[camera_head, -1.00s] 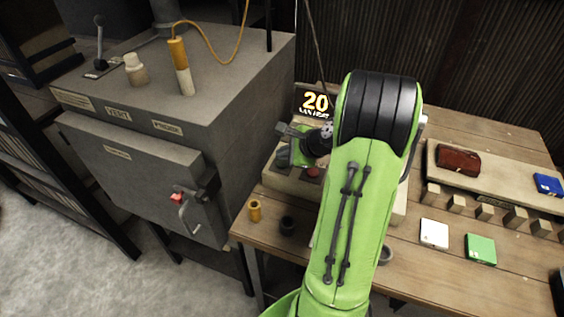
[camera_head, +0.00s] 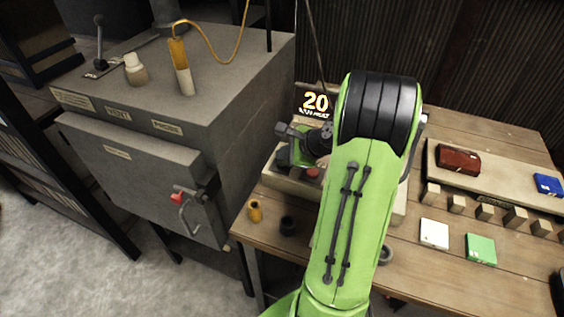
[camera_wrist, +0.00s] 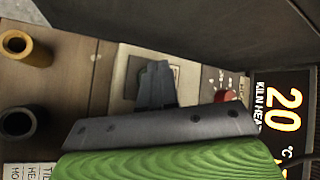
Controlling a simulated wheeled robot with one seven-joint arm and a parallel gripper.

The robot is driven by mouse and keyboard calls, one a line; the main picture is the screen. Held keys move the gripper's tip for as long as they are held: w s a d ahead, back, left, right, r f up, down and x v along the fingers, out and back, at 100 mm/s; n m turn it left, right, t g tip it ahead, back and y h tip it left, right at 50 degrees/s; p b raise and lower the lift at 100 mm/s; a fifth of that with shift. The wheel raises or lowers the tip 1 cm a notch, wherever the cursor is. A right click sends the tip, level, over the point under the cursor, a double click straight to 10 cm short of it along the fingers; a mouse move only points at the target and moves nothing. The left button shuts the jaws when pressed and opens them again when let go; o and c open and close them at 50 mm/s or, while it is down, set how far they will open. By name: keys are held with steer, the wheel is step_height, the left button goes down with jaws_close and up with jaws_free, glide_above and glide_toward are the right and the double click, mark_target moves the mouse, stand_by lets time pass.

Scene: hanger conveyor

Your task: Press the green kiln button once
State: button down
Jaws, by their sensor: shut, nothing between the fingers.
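The kiln control box (camera_head: 285,184) stands on the wooden table beside the kiln, and my arm covers much of it. My gripper (camera_wrist: 156,76) is shut and empty, its fingertips over a pale plate on the box in the wrist view. I cannot make out the green button clearly; the fingers cover that part of the plate, and I cannot tell whether they touch it. A red button (camera_head: 313,173) shows on the box, and also in the wrist view (camera_wrist: 226,96). The display (camera_head: 315,103) reads 20; the wrist view shows it sideways (camera_wrist: 283,110).
The grey kiln (camera_head: 150,140) stands left with its door closed. A yellow cup (camera_head: 255,211) and a black cup (camera_head: 288,226) sit near the table's front edge. White (camera_head: 434,234) and green (camera_head: 481,249) tiles lie right of my arm.

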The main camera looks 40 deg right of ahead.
mark_target(284, 165)
steer(key=shift+f, duration=0.4)
steer(key=shift+f+b, duration=0.4)
steer(key=shift+f, duration=0.1)
stand_by(0.4)
steer(key=shift+r, duration=0.15)
steer(key=shift+r+p, duration=0.8)
steer(key=shift+p, duration=0.15)
step_height(284, 165, up, 5)
steer(key=p, duration=0.5)
steer(key=shift+r, duration=0.15)
steer(key=shift+f, duration=0.2)
